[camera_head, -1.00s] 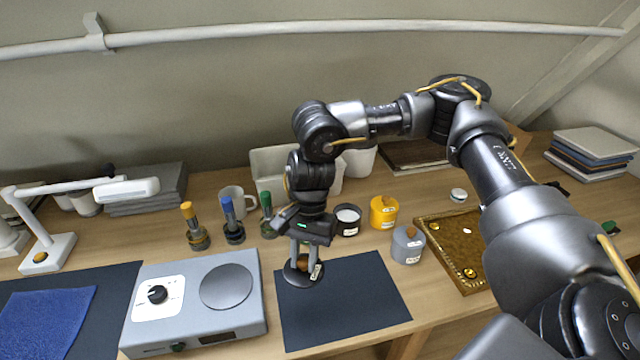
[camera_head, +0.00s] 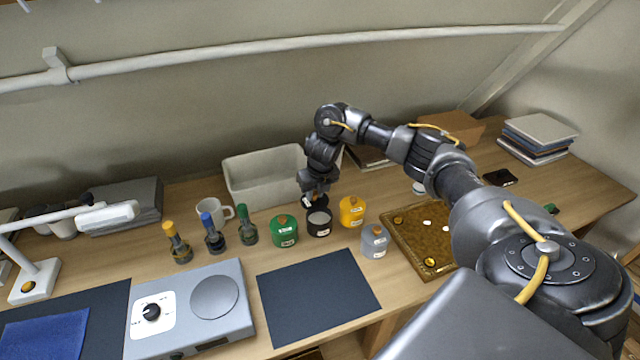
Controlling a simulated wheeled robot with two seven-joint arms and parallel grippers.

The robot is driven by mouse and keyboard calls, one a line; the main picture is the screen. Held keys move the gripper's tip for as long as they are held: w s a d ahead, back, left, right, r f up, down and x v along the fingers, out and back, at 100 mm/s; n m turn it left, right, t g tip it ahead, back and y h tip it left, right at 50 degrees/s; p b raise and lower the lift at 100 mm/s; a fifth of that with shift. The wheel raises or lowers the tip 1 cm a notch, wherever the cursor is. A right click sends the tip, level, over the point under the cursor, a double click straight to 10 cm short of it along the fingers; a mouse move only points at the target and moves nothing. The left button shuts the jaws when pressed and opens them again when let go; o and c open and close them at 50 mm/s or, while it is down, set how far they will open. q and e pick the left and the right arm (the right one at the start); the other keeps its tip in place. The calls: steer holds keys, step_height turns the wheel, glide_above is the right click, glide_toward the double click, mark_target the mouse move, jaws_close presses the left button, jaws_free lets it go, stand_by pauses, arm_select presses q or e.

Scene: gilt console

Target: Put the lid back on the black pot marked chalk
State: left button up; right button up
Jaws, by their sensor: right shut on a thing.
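The black pot (camera_head: 319,229) stands open on the wooden table, between the green and yellow pots. Its pale contents show at the mouth, and the label on its front is too small to read. My right gripper (camera_head: 314,195) is just behind and above the pot. It is shut on the dark lid (camera_head: 311,203), which is mostly hidden by the fingers and shows only as a small dark shape near the pot's far rim. I cannot tell whether lid and pot touch. My left gripper is not in view.
Close beside the black pot stand a lidded green pot (camera_head: 285,233) and a lidded yellow pot (camera_head: 352,212). A grey pot (camera_head: 375,243) is to the right, near a brown tray (camera_head: 398,240). A pale bin (camera_head: 262,178) stands behind. The dark mat (camera_head: 318,298) in front is bare.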

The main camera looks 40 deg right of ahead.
mark_target(320, 200)
steer(key=shift+s+d+f+m, duration=0.1)
steer(key=shift+s+d+m, duration=0.1)
steer(key=shift+d+m, duration=0.6)
steer(key=shift+f, duration=0.15)
step_height(320, 200, down, 4)
steer(key=b, duration=0.4)
steer(key=shift+f+b, duration=0.85)
steer(key=shift+f, duration=0.2)
steer(key=shift+f, duration=0.15)
stand_by(1.1)
